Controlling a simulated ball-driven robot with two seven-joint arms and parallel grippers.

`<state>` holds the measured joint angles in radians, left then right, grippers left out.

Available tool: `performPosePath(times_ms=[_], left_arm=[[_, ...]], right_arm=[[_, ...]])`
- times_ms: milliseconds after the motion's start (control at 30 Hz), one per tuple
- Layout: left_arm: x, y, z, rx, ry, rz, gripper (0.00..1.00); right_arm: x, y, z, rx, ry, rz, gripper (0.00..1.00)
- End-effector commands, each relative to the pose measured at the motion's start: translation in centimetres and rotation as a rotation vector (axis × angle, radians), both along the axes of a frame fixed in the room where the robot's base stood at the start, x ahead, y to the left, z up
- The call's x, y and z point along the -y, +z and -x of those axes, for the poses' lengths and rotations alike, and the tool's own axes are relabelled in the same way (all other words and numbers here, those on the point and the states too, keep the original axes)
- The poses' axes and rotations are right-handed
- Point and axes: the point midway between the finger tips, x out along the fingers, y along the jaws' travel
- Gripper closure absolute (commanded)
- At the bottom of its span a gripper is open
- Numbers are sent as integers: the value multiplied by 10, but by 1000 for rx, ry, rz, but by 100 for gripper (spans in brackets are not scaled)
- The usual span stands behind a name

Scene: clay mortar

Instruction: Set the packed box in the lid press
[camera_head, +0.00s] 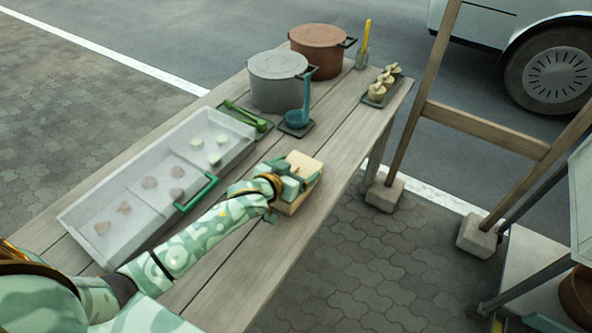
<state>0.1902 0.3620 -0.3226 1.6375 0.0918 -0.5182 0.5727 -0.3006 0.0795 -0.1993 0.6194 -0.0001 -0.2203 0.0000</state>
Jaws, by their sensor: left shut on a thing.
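My left gripper (297,181), pale green, reaches over the front edge side of the plank table. It is shut on a pale wooden-coloured box (304,162) that shows behind and below the fingers. The gripper covers most of the box, so its contents and lid are hidden. I cannot tell whether the box touches the table or a press beneath it. No separate lid press can be made out. My right gripper is not in view.
A white compartment tray (75,218) holds several pale pieces. The near-right planks are clear.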

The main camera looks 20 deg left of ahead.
Motion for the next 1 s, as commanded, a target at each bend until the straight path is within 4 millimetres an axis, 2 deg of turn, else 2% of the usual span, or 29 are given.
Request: performPosePath(times_ms=[200,233,267,567,667,1000], left_arm=[[0,-2,0,1,0,0,50],[0,-2,0,0,0,-1,5],[0,-1,0,0,0,-1,0],[0,3,1,1,0,-1,0],[-2,10,15,0,0,0,0],[-12,41,85,1,1,-1,0]], right_arm=[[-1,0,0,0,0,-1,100],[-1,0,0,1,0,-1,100],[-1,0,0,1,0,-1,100],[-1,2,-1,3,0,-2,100],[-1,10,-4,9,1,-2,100],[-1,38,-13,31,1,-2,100]])
